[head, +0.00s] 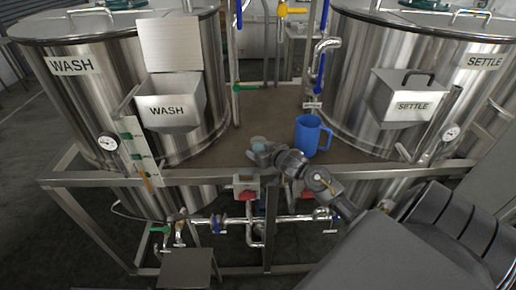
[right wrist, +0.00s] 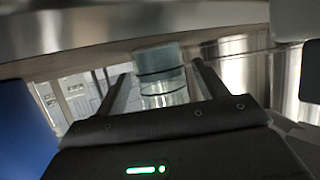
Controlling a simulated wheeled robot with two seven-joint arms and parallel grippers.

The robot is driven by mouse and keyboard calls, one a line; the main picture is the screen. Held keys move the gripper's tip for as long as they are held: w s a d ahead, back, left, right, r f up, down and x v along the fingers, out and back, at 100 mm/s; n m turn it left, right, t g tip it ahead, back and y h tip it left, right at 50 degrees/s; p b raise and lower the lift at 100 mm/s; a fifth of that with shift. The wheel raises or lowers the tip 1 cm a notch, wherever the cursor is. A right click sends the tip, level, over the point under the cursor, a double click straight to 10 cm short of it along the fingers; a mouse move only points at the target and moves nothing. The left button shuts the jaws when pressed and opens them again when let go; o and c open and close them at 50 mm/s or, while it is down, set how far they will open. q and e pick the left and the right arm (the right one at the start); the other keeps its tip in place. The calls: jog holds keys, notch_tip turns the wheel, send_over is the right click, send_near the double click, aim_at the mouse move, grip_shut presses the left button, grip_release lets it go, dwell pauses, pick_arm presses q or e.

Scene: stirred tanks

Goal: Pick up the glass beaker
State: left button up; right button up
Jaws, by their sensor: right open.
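The glass beaker (head: 258,142) is a small, pale green-tinted vessel on the brown platform between the two tanks, partly hidden by my right gripper. In the right wrist view the clear beaker (right wrist: 163,75), with dark bands around it, shows between the two fingers. My right gripper (head: 262,156) reaches in from the lower right, right at the beaker. In the wrist view its fingers (right wrist: 160,68) are apart, one on each side of the beaker, with gaps visible. I cannot tell how deep the beaker sits between them. My left gripper is not in view.
A blue jug (head: 308,136) stands just right of the gripper on the platform (head: 215,150). The WASH tank (head: 100,100) and the SETTLE tank (head: 385,60) flank it. A metal frame rail (head: 110,176) runs along the front, with pipes and valves below.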

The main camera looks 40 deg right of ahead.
jog(key=shift+x, duration=1.15)
jog(key=shift+s, duration=0.1)
jog(key=shift+c, duration=1.1)
jog(key=c, duration=0.9)
jog(key=shift+r, duration=0.1)
